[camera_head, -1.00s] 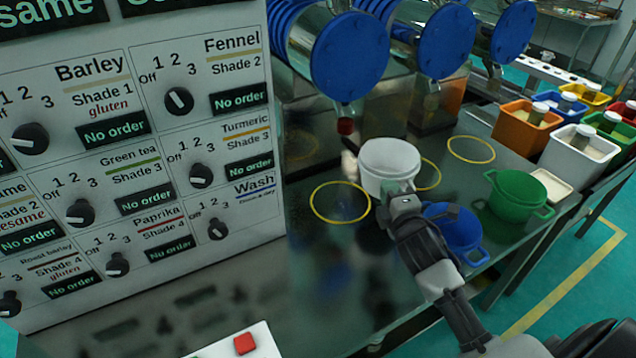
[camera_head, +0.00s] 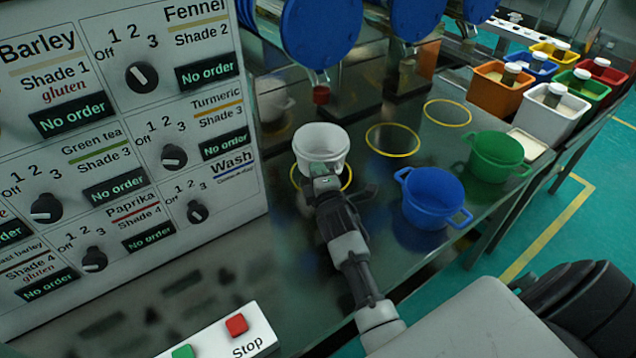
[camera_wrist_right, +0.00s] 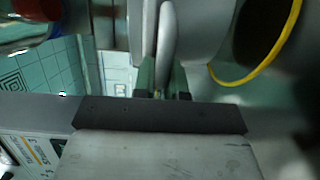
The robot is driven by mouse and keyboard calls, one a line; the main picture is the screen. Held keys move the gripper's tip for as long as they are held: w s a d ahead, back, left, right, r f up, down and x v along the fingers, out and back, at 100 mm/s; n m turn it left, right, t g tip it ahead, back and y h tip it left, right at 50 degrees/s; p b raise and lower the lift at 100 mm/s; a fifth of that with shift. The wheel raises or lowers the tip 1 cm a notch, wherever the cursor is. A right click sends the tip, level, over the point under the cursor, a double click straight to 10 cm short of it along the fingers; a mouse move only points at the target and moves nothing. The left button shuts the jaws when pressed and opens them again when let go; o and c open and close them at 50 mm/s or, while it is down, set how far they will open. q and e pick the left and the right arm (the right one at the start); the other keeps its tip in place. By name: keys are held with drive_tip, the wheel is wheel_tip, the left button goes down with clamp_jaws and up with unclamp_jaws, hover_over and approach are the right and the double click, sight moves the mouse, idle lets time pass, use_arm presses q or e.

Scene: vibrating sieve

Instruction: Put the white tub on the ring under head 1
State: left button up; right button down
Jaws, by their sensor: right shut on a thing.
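The tub is upright over the nearest yellow ring (camera_head: 349,181), below the nearest blue drum's red-tipped spout (camera_head: 321,95). The ring shows on both sides of the tub; I cannot tell whether the tub's base touches the table. My left gripper is not in view.
A blue pot (camera_head: 432,198) and a green pot (camera_head: 496,155) stand to the right. Two more rings (camera_head: 419,147) (camera_head: 468,118) are empty. The control panel (camera_head: 130,120) stands at left, a stop button box (camera_head: 225,338) in front. Coloured bins (camera_head: 548,119) line the back right.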

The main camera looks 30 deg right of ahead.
drive_tip(key=shift+f, duration=1.6)
drive_tip(key=shift+f+b, duration=0.15)
drive_tip(key=shift+b, duration=0.15)
drive_tip(key=c, duration=1.2)
unclamp_jaws()
drive_tip(key=shift+o, duration=0.2)
